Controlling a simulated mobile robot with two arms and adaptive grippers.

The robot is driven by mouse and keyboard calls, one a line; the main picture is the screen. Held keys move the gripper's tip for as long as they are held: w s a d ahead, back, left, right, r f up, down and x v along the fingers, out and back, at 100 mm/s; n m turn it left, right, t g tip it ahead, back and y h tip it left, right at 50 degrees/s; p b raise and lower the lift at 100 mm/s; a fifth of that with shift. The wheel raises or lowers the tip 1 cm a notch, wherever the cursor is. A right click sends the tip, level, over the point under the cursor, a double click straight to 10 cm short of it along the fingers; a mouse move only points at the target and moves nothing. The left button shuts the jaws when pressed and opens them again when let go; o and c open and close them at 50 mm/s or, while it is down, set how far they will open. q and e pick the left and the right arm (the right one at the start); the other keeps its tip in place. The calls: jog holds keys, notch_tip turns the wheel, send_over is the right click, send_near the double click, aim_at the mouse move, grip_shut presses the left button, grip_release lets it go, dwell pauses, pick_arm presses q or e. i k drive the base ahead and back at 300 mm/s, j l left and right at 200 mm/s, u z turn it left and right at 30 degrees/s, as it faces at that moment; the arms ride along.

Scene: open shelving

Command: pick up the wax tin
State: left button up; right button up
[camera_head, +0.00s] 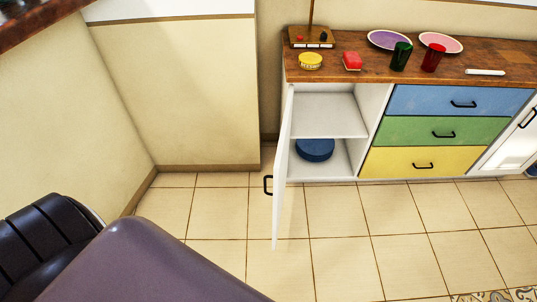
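A small round yellow tin (310,61) with a pale label sits on the wooden countertop (365,72), near its front left corner. It looks like the wax tin, but its label is too small to read. Neither of my grippers shows in the head view.
A red block (352,61), a green cup (401,56) and a red cup (433,57) stand to the tin's right. Behind are a wooden stand (312,42) and two plates. Below, a white cabinet door (283,170) stands open; a round blue object (314,149) lies inside.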

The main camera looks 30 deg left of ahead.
aim_at(309, 60)
jog(key=i+j, duration=0.1)
jog(key=j, duration=0.7)
jog(key=i+j, duration=0.15)
jog(key=j, duration=0.25)
jog(key=i+j, duration=0.1)
jog(key=j, duration=0.3)
